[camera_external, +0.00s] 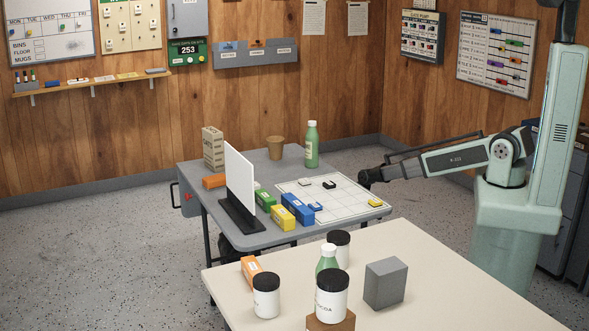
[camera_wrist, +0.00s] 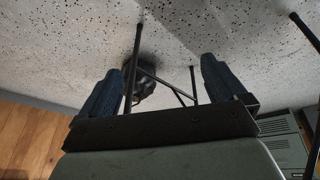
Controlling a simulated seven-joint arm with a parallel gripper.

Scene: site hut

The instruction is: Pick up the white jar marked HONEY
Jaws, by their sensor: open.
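Several white jars with black lids stand on the near cream table. One jar (camera_external: 266,299) is at the left, with a label too small to read. A second jar (camera_external: 331,303), with lettering ending in "COA", stands on a brown block (camera_external: 331,320). A third jar (camera_external: 342,241) stands behind, partly hidden, with no lettering visible. I cannot read HONEY on any jar. My gripper (camera_external: 368,179) is beside the right edge of the far grey table, apart from the jars. In the wrist view, my gripper (camera_wrist: 160,70) is open with nothing between its fingers.
The cream table (camera_external: 430,260) also holds a green bottle (camera_external: 327,259), an orange box (camera_external: 251,269) and a grey block (camera_external: 386,283). The grey table (camera_external: 235,160) holds a white upright panel (camera_external: 240,183), coloured boxes and a white board (camera_external: 335,200). The cream table's right side is clear.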

